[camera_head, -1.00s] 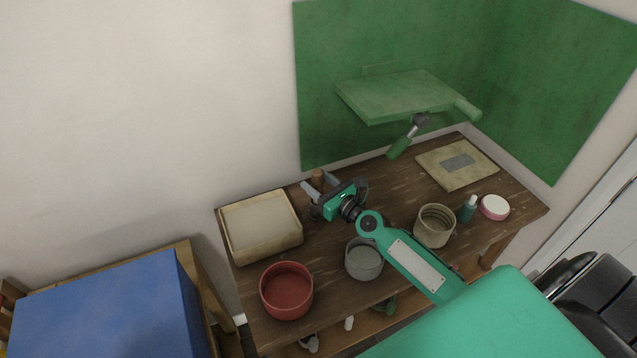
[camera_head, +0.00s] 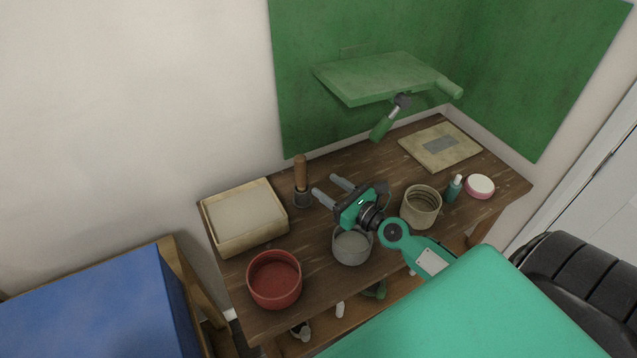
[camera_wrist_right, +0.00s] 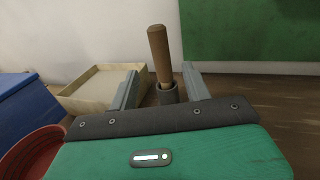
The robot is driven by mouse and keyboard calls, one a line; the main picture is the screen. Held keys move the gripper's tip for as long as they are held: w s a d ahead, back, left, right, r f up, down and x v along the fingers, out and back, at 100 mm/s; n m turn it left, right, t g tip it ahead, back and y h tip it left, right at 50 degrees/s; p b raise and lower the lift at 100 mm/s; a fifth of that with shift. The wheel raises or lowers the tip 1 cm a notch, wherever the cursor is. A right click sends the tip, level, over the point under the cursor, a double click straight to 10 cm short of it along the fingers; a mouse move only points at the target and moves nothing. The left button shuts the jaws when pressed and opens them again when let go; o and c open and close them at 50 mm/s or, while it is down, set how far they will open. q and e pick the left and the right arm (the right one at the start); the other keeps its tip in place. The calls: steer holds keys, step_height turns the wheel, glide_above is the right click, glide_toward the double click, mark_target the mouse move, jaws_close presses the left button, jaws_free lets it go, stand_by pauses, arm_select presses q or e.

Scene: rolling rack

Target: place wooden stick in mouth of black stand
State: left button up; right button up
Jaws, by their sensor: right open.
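The wooden stick (camera_head: 300,172) stands nearly upright with its lower end in the mouth of the small black stand (camera_head: 302,198), on the table behind the red pot. In the right wrist view the stick (camera_wrist_right: 160,52) leans slightly and the stand (camera_wrist_right: 168,93) is around its lower end. My right gripper (camera_head: 325,188) is open and empty, its two grey fingers apart and pointing toward the stand. In the head view the fingers are to the right of the stick, not touching it. In the wrist view the stick shows beyond and between the fingertips. My left gripper is not in view.
A shallow cream box (camera_head: 242,246) is left of the stand. A red pot (camera_head: 274,282), a grey pot (camera_head: 352,248) and a ribbed beige pot (camera_head: 420,208) stand near the front. A green bottle (camera_head: 454,190) and a flat board (camera_head: 440,130) are at right. A green shelf (camera_head: 378,78) overhangs the back.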

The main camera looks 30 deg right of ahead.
steer(key=shift+v, duration=0.9)
